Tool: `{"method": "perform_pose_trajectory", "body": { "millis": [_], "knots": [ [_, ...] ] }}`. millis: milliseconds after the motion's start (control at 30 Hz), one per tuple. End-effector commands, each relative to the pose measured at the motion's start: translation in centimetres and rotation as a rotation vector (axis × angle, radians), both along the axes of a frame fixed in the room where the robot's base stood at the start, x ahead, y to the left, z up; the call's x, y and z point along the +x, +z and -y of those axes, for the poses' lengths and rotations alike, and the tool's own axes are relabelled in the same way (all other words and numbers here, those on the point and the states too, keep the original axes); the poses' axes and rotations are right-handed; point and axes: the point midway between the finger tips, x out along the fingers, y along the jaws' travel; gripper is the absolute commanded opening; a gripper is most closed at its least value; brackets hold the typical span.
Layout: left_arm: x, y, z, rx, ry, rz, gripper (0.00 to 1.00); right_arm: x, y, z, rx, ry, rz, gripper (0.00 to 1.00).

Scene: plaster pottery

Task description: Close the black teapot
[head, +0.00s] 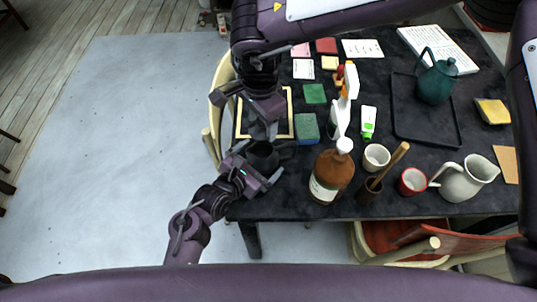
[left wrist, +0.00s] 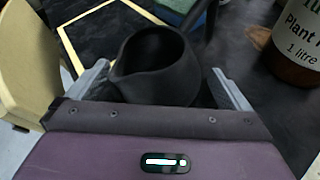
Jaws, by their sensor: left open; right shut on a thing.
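The black teapot (head: 263,156) stands at the table's left front edge, and its open top shows no lid in the left wrist view (left wrist: 155,75). Its handle points right in the head view. My left gripper (head: 259,164) is open, with its fingers (left wrist: 160,88) on either side of the teapot body; I cannot tell whether they touch it. My right gripper (head: 264,129) is above and just behind the teapot, shut on a small dark thing, probably the lid, which is mostly hidden against the dark gripper and table.
A brown bottle (head: 332,176) with a white pump stands to the right of the teapot, and a green-blue sponge (head: 307,128) lies behind it. A pale frame (head: 290,113) lies under the right gripper. A pale chair (head: 219,76) is at the table's left edge.

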Motion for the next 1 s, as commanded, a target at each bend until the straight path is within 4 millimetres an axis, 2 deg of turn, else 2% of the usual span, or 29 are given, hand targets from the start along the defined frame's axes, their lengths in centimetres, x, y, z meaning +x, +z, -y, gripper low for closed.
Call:
{"method": "perform_pose_trajectory", "body": {
  "millis": [200,567,1000],
  "knots": [
    [1.6,-0.8,1.0,0.000,0.001,-0.001,1.00,0.0,0.0,0.0,0.000,0.000,0.000,0.30],
    [1.8,-0.9,1.2,0.001,0.000,-0.001,1.00,0.0,0.0,0.0,0.000,0.000,0.000,0.30],
    [1.8,-0.9,1.2,0.000,0.001,-0.001,0.42,0.0,0.0,0.0,0.000,0.000,0.000,0.30]
  ]
}}
